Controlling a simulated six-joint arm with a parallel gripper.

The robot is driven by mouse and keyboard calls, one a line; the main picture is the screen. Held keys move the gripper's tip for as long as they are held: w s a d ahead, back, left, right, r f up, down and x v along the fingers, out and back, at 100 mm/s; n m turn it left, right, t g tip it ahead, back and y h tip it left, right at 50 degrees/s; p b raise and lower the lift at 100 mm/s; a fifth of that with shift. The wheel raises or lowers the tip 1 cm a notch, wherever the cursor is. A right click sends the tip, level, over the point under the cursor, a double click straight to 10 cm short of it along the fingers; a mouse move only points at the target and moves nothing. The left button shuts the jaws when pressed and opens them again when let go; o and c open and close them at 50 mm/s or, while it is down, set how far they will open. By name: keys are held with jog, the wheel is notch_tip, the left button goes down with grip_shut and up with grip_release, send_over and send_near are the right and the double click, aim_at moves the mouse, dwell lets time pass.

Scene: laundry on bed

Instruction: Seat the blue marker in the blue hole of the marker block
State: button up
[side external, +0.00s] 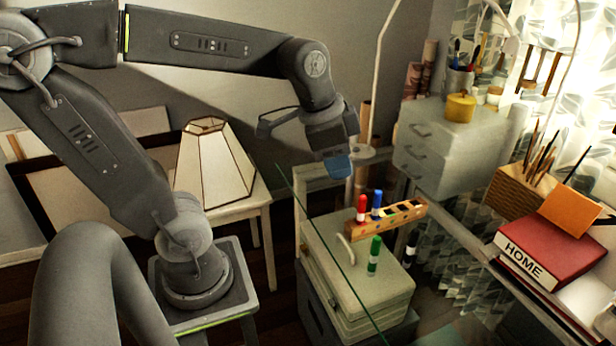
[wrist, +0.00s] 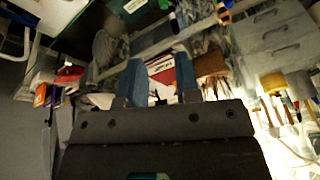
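The orange-brown marker block (side external: 407,212) lies on a glass surface in the side view, with a row of dark holes along its top. A blue-capped marker (side external: 376,205) stands upright at the block's left part, right of a red marker (side external: 361,208). I cannot tell how deep either sits or which hole is the blue one. My gripper (side external: 338,166) hangs above and left of the block, apart from it. In the wrist view its two blue fingers (wrist: 160,82) are spread with nothing held between them.
A green marker (side external: 374,256) stands upright in front of the block. A grey drawer unit (side external: 425,145) stands behind. A red HOME book (side external: 550,248) and a wooden pencil box (side external: 520,195) are at the right.

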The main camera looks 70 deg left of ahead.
jog(key=s+d+f+n+t, duration=0.1)
jog(key=s+d+n, duration=0.1)
jog(key=s+n, duration=0.2)
jog(key=shift+s+t, duration=0.4)
jog(key=shift+s, duration=0.7)
